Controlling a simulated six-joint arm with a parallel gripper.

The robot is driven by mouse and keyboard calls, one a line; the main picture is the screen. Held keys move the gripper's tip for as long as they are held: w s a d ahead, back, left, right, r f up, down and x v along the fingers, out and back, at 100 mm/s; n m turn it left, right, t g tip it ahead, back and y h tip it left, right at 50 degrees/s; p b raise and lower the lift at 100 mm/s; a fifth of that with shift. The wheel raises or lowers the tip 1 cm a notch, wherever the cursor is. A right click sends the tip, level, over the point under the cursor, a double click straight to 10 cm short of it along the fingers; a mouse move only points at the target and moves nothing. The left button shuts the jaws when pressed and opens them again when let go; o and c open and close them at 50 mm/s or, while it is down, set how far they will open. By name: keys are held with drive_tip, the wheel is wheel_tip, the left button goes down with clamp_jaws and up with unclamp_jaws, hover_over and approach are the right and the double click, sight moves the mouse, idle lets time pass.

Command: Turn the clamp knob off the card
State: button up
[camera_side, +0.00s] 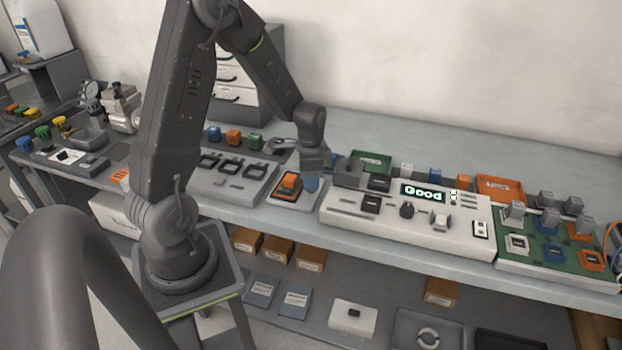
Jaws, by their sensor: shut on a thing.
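My gripper (313,174) points down at the right part of a small light fixture near the front of the bench. It is shut on a blue knob (312,184), which I take to be the clamp knob. The fingers hide the knob's top. An orange piece with a dark face (289,184), perhaps the card, lies on the fixture just left of the knob. I cannot tell whether the clamp presses on it.
A grey panel (228,182) with several dark parts stands to the left. A white tester (340,206) with a display reading "Good" stands close on the right. A green board (520,262) lies farther right. Trays and coloured blocks line the area behind.

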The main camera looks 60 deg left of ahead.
drive_tip(key=shift+m, duration=0.5)
drive_tip(key=o, duration=0.9)
wheel_tip(320, 180, up, 14)
drive_tip(key=shift+f, duration=0.1)
idle(0.3)
